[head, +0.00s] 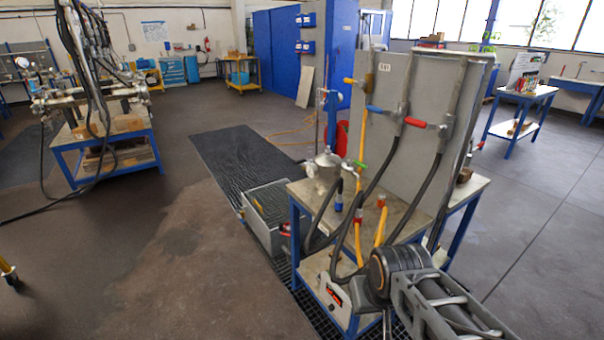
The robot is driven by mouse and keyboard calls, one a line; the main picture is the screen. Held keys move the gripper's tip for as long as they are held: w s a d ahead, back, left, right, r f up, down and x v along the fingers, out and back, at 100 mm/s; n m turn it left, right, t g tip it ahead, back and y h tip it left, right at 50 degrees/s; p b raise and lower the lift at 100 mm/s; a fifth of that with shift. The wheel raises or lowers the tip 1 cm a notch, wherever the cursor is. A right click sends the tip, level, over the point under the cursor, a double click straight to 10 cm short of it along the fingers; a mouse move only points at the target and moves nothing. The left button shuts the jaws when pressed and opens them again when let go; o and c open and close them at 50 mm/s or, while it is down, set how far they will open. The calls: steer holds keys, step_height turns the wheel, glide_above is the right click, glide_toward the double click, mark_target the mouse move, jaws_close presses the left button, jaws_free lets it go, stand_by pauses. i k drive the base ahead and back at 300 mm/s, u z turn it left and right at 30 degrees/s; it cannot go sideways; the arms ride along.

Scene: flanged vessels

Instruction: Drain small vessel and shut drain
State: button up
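A small silver metal vessel (327,168) with a domed lid stands on the near left part of a blue-framed workbench (305,192). A small green handle (360,165) is just right of it. A blue fitting (338,196) is below it on the right, and red fittings (381,200) sit on yellow hoses further right. I cannot tell which fitting is the drain, or whether it is open. Part of my arm, a dark joint and a grey link, covers the lower right of the bench. My gripper does not show.
A grey upright panel (395,95) behind the vessel carries yellow, blue and red handles with hoses. A grey bin (268,215) stands on the floor left of the bench. A cart with piping (110,140) is at the left. Open floor (150,270) lies between.

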mark_target(302, 160)
steer(key=u, duration=1.3)
steer(key=i, duration=2.5)
steer(key=z, duration=1.5)
steer(key=i, duration=0.55)
steer(key=z, duration=0.4)
